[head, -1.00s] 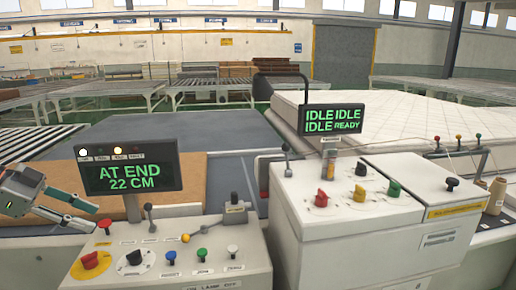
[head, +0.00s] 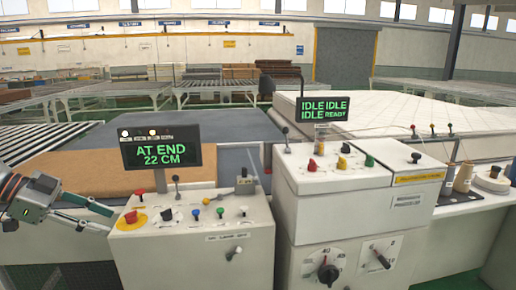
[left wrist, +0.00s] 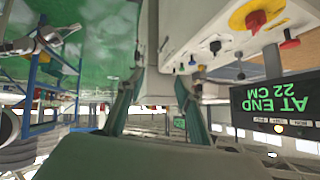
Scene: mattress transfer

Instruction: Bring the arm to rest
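My left gripper (head: 110,221) comes in from the left edge, beside the left side of the left console (head: 190,240). Its two fingers are apart with nothing between them. In the left wrist view the gripper (left wrist: 160,72) also shows its fingers spread, with the console and its knobs beyond. My right gripper is not in view. The display (head: 160,148) on the left console reads "AT END 22 CM". The display (head: 323,108) on the right console (head: 330,210) reads "IDLE IDLE IDLE READY". A white quilted mattress (head: 410,117) lies behind the right console.
The left console carries a red knob on a yellow disc (head: 131,217) and several levers. The right console has coloured knobs on top and two dials (head: 329,273) in front. Thread cones (head: 463,177) stand at the right. A grey bed (head: 225,130) lies behind the left console.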

